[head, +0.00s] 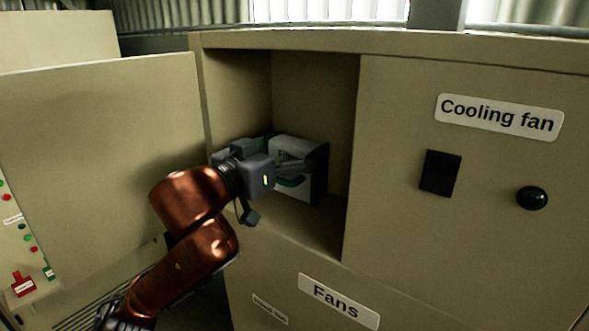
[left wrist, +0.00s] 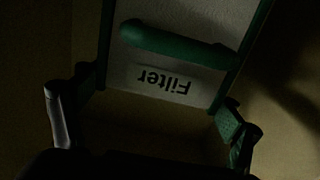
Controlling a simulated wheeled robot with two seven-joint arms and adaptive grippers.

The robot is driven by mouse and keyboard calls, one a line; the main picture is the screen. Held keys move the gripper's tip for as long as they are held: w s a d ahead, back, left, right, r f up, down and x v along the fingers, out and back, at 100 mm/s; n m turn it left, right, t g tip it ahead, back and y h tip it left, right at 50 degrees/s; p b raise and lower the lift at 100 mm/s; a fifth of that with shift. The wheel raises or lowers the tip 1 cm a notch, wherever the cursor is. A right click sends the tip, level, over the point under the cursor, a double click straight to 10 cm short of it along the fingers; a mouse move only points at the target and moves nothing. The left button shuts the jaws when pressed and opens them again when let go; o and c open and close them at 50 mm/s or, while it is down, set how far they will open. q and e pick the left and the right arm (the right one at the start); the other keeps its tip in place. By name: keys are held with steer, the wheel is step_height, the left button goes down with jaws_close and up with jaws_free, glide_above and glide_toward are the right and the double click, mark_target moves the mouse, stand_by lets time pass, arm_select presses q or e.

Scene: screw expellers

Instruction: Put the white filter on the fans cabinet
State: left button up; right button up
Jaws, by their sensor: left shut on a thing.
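The white filter (head: 300,152) is a white block with green edges and a green handle. It stands inside the open compartment of the fans cabinet (head: 345,45), whose lower panel bears the label "Fans". My left gripper (head: 275,160) reaches into the compartment and is shut on the filter, covering part of it. In the left wrist view the filter (left wrist: 150,78) shows its upside-down "Filter" label and green handle, with a finger of my left gripper (left wrist: 152,125) at each side. Whether the filter rests on the compartment floor I cannot tell. My right gripper is not in view.
The cabinet door (head: 100,150) stands open at the left. A closed panel (head: 480,190) labelled "Cooling fan", with a black plate and a round knob, is right of the compartment. A control panel (head: 20,240) with coloured buttons is at the far left. The compartment's front floor is clear.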

arm_select(q)
steer(key=shift+s+d+f, duration=0.1)
steer(key=shift+s+f, duration=0.55)
steer(key=shift+s, duration=0.05)
steer(key=w+f, duration=0.2)
steer(key=f, duration=0.1)
steer(key=shift+w+f+p, duration=0.15)
steer(key=shift+w+p, duration=0.05)
steer(key=shift+p, duration=0.15)
steer(key=shift+s+f, duration=0.15)
steer(key=shift+s, duration=0.45)
steer(key=shift+f, duration=0.15)
steer(key=o, duration=1.2)
steer(key=shift+w, duration=0.4)
steer(key=shift+o, duration=1.5)
steer(key=shift+s, duration=0.3)
steer(key=shift+w, duration=0.2)
steer(key=shift+s+a, duration=0.3)
steer(key=b+v, duration=0.3)
steer(key=v, duration=0.8)
steer(key=shift+b, duration=0.4)
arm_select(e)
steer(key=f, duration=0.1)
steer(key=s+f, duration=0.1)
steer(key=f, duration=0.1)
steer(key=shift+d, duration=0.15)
